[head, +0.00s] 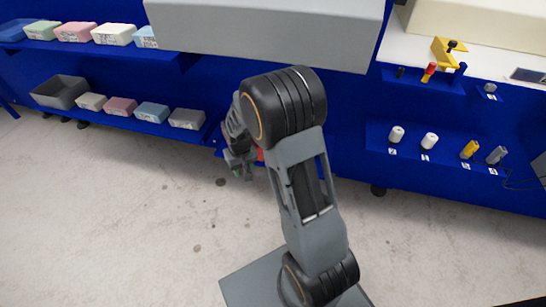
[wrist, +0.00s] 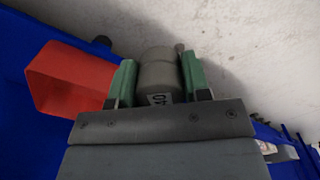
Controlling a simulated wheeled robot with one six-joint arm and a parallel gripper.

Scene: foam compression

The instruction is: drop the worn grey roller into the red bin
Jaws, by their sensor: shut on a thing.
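My gripper (wrist: 159,72) is shut on the grey roller (wrist: 158,76), which sits between the two green finger pads in the wrist view. A white label with dark digits shows on the roller's near end. The red bin (wrist: 68,80) is to the left of the gripper in the wrist view, with the roller outside it. In the head view my gripper (head: 238,165) is in front of the blue shelving, and only a sliver of the red bin (head: 260,155) shows behind my arm. The roller cannot be made out there.
A blue shelf (head: 420,142) at right holds two white rollers (head: 396,134), a yellow piece (head: 469,149) and a grey piece (head: 496,154). A grey tray (head: 60,91) and several foam blocks (head: 120,106) are on the left shelf. The floor in front is clear.

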